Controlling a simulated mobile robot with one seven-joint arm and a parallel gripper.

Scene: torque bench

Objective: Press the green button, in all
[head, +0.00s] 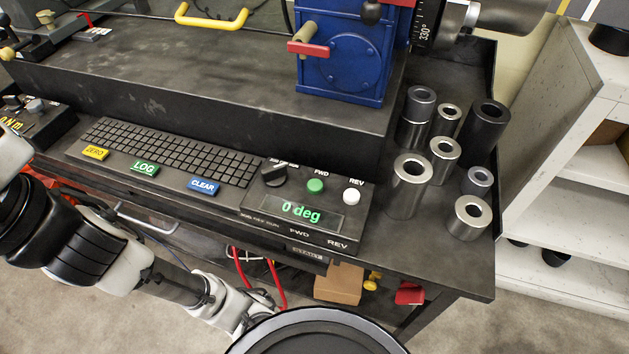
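A round green button (316,186) sits on the dark control box at the front of the bench, under a white FWD label. A round white button (351,196) under the REV label is to its right. A green display (300,211) below them reads "0 deg". A flat green key marked LOG (144,168) lies farther left, between a yellow ZERO key (96,153) and a blue CLEAR key (203,187). Links of my arm show at the lower left, apart from the green button. I cannot make out my gripper in this view.
A black knob (274,174) stands left of the green button, beside a keyboard (172,150). Several metal sockets (410,187) stand on the right. A blue gearbox (343,52) with a red lever rises behind. A white shelf (570,170) is at far right.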

